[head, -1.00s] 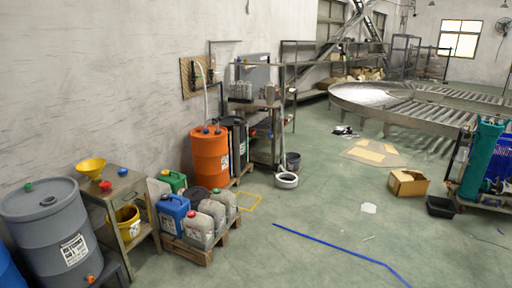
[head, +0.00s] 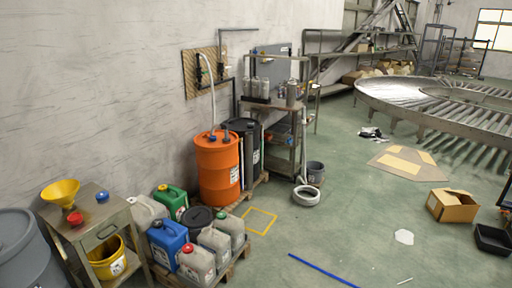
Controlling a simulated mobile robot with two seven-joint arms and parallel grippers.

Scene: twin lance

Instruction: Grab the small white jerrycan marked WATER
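Several jerrycans stand close together on a low wooden pallet (head: 237,262) at the lower left. Pale grey-white ones are a can with a red cap (head: 197,266) at the front, a can behind it (head: 215,242), a can with a green cap (head: 231,226), and a can at the back left (head: 147,212). A blue jerrycan (head: 167,243) and a green jerrycan (head: 172,201) stand among them. Labels are too small to read, so I cannot tell which is marked WATER. Neither of my grippers is in view.
A metal side table (head: 112,222) with a yellow funnel (head: 61,192) and a grey drum (head: 22,252) stand left of the pallet. An orange drum (head: 217,168) is behind. A cardboard box (head: 452,205) and black tray (head: 492,239) lie right. Open green floor lies between.

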